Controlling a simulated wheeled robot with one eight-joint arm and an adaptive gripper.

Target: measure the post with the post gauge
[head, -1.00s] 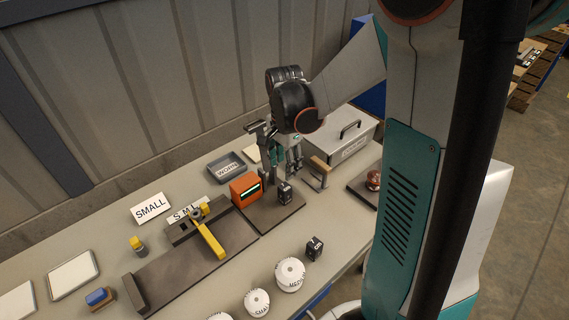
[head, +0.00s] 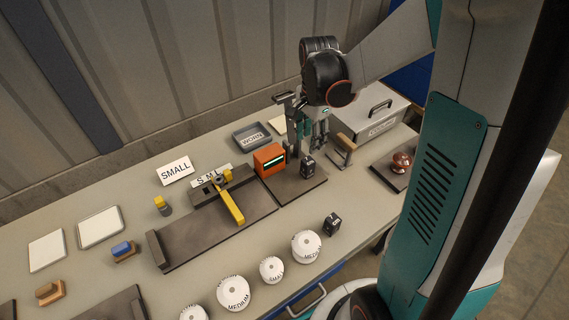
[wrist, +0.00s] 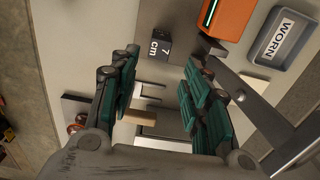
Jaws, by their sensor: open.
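The post gauge seems to be the dark stand (head: 215,213) with the yellow arm (head: 229,203) and the "S M L" strip (head: 213,177), but I cannot be certain. A small dark block (head: 307,165) stands upright on a dark plate (head: 289,187) beside an orange device (head: 269,160) with a green display. In the wrist view this block (wrist: 163,46) reads "7 cm". I cannot tell which thing is the post. My gripper (head: 307,145) is open and empty, just behind and above the block. In the wrist view its fingers (wrist: 158,85) are apart, with the block beyond them.
A wooden-handled tool (head: 343,143), a grey lidded case (head: 375,115) and a copper-coloured dome (head: 402,160) are to the right. The "WORN" tray (head: 254,139) is behind. Several white insulators (head: 306,247) and a second dark block (head: 332,224) line the front.

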